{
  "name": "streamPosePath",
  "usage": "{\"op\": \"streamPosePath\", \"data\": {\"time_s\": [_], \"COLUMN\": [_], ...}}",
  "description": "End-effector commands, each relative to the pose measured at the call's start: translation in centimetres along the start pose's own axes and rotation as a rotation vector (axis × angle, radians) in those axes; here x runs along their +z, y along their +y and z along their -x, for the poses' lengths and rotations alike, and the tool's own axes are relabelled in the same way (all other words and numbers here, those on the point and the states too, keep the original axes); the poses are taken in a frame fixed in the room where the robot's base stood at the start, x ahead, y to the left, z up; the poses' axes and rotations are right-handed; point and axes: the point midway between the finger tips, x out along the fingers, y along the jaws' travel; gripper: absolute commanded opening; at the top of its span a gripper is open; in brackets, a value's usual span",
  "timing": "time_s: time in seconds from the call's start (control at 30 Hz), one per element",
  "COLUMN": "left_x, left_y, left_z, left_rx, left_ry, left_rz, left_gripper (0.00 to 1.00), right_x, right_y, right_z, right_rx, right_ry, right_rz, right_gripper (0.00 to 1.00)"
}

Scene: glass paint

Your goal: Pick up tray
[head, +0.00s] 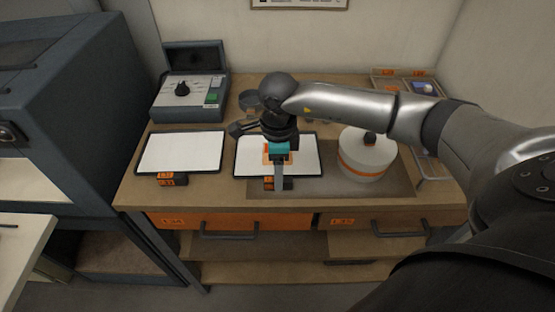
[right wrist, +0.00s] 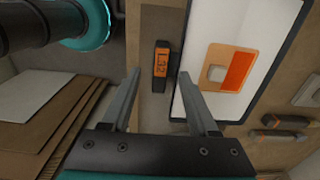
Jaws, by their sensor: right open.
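Two flat white trays with dark rims lie on the wooden bench, a left one (head: 182,150) and a right one (head: 306,155). My right gripper (head: 279,188) is over the front edge of the right tray and hides part of it. In the right wrist view this gripper (right wrist: 162,78) is open, its two fingers apart with nothing between them. A dark block with an orange label (right wrist: 162,62) shows just beyond the fingertips, beside the tray (right wrist: 200,45). An orange and white piece (right wrist: 230,68) lies on the tray. My left gripper is not in view.
A white round container with an orange band (head: 366,155) stands right of the right tray. A grey device (head: 190,95) stands at the back left. An orange drawer front (head: 230,221) and handles are below the bench edge. A large dark cabinet (head: 75,110) is at left.

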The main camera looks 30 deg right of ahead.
Motion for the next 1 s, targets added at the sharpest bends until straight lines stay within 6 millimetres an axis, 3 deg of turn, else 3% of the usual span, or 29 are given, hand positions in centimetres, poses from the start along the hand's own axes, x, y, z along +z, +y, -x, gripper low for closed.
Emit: {"op": "streamPosePath", "data": {"time_s": [0.13, 0.4, 0.93, 1.0], "left_x": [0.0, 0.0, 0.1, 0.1], "left_y": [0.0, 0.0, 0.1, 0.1], "left_z": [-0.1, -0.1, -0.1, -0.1], "left_rx": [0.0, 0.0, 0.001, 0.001], "left_ry": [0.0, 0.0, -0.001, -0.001], "left_rz": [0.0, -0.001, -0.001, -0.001], "left_gripper": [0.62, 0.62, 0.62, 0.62], "right_x": [0.0, 0.0, 0.0, 0.0], "right_y": [0.0, 0.0, 0.0, 0.0], "right_z": [-1.8, -2.2, -2.1, -2.1], "right_rx": [0.001, 0.0, -0.001, -0.001], "right_ry": [0.001, 0.0, 0.0, 0.0], "right_rz": [-0.001, 0.0, 0.0, 0.0], "right_gripper": [0.6, 0.6, 0.01, 0.0]}}
